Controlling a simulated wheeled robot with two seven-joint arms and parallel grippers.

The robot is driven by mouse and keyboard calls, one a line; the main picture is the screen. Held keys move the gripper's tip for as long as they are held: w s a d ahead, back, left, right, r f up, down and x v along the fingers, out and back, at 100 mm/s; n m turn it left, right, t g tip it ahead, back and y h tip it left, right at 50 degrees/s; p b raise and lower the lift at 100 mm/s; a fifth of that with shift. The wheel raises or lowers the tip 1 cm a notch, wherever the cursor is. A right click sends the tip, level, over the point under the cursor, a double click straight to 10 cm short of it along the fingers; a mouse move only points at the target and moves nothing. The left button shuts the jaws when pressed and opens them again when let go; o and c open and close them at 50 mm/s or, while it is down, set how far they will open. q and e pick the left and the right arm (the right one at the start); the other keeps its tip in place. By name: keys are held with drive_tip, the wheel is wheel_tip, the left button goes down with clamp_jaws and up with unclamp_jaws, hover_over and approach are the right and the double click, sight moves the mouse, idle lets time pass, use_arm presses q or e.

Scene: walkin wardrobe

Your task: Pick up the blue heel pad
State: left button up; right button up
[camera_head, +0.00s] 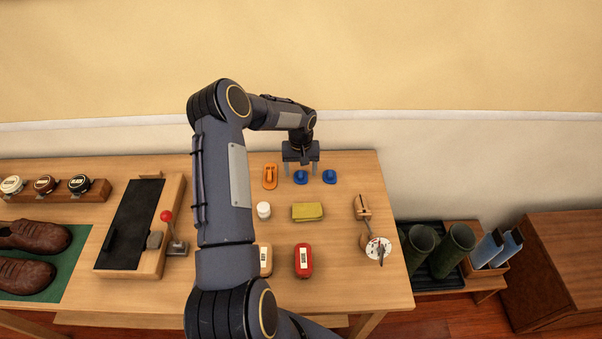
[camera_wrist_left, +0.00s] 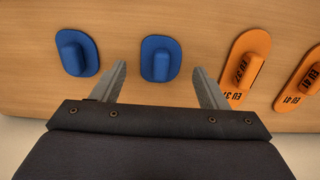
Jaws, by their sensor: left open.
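Two blue heel pads lie on the wooden table near its back edge. In the head view, one blue heel pad (camera_head: 300,177) is just in front of my left gripper (camera_head: 301,172), and the other blue heel pad (camera_head: 330,177) lies to its right. In the left wrist view, the nearer pad (camera_wrist_left: 160,58) shows in the gap between the two spread fingertips of my left gripper (camera_wrist_left: 160,70). The other pad (camera_wrist_left: 76,54) lies outside the fingers, to the left. My left gripper is open and empty, pointing down. My right gripper is not in view.
Orange heel pads (camera_wrist_left: 245,68) lie beside the left gripper. A white jar (camera_head: 264,210), a folded yellow-green cloth (camera_head: 307,212) and a red brush-like item (camera_head: 303,261) stand nearer. Brown shoes (camera_head: 35,237) are at the left; boots (camera_head: 452,250) stand beyond the table's right edge.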

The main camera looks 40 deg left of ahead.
use_arm(q)
drive_tip(key=shift+f, duration=0.4)
drive_tip(key=shift+c, duration=0.5)
drive_tip(key=c, duration=0.9)
drive_tip(key=shift+r, duration=0.1)
